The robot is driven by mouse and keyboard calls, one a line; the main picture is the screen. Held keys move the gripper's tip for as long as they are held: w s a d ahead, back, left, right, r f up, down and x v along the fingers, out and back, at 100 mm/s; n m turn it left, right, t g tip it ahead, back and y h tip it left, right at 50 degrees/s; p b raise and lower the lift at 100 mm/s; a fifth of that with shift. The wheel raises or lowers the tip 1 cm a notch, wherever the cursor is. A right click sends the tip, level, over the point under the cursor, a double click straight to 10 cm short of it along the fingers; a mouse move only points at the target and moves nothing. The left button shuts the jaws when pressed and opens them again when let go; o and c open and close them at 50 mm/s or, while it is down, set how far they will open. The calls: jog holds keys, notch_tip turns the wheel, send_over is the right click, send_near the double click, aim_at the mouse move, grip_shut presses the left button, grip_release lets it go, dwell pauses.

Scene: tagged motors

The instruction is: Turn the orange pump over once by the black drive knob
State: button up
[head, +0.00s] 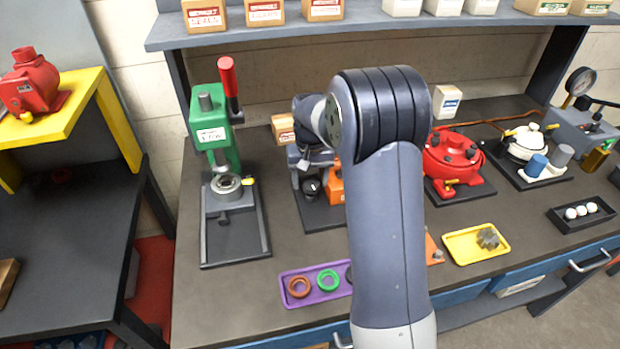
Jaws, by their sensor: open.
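The orange pump (336,186) sits on a dark base plate (318,217) in the middle of the bench, mostly hidden behind my arm. The black drive knob (311,188) shows at the pump's left side. My gripper (310,172) is open, pointing down just above or around the knob. My forearm and wrist cover much of it, so I cannot tell whether the fingers touch the knob.
A green press (217,130) stands to the left, and a red round housing (453,153) to the right. A purple tray (316,284) with rings and a yellow tray (463,245) with a gear lie in front. A shelf (400,30) with boxes overhangs the back.

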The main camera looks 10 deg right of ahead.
aim_at(313, 183)
jog(key=shift+d, duration=0.1)
jog(key=m, duration=0.5)
jog(key=shift+d, duration=0.15)
jog(key=m, duration=0.5)
jog(key=shift+s+d+m+p, duration=0.1)
jog(key=shift+s+m+p, duration=0.05)
jog(key=shift+m+p, duration=0.2)
jog(key=shift+r+m, duration=0.25)
jog(key=shift+r, duration=0.1)
notch_tip(313, 183, up, 10)
jog(key=n+b, duration=0.1)
